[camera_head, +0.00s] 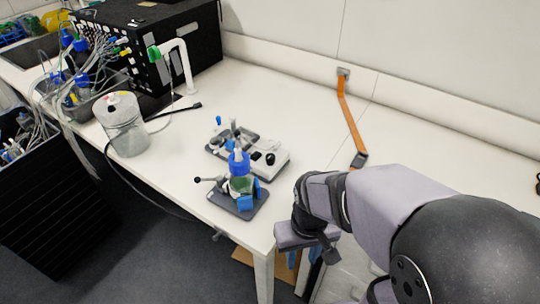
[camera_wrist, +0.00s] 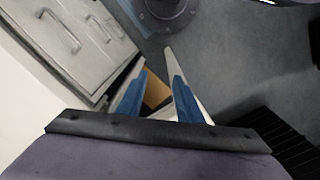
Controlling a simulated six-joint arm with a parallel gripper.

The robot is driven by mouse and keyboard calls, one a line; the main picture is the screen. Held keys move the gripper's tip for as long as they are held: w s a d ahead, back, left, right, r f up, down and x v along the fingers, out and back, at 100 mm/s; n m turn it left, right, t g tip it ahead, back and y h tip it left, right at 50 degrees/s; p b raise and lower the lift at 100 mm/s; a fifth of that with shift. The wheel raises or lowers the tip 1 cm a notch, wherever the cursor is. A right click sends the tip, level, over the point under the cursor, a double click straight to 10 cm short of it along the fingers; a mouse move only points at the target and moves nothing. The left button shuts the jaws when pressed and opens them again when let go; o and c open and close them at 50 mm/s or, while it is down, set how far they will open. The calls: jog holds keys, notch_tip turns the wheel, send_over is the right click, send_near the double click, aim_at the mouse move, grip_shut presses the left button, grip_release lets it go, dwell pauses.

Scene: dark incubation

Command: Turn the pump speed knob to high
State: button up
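A small white device (camera_head: 277,167) with dark knobs stands on the bench in the middle of the head view. It is probably the pump. A black knob (camera_head: 270,158) shows on its near right side; its markings and setting are too small to read. My gripper (camera_head: 291,260) is below and right of the device in the head view, off the bench's front edge and apart from the knob. In the wrist view its two blue fingers (camera_wrist: 155,85) are spread with nothing between them. Neither the device nor the knob shows in the wrist view.
A blue-capped bottle (camera_head: 239,163) stands on a dark tray (camera_head: 251,210) in front of the device, with a black-tipped lever (camera_head: 198,180) at its left. The bench right of the device is mostly clear.

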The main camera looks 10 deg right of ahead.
jog(key=shift+o, duration=0.5)
jog(key=shift+w+r, duration=0.25)
jog(key=shift+w, duration=0.05)
notch_tip(320, 180, up, 12)
jog(key=r+n+p, duration=0.1)
jog(key=n+p, duration=0.7)
jog(key=n, duration=0.4)
send_over(271, 156)
jog(key=shift+f, duration=0.25)
jog(key=shift+f, duration=0.1)
jog(key=shift+f+p, duration=1.3)
jog(key=shift+f, duration=2.25)
grip_shut()
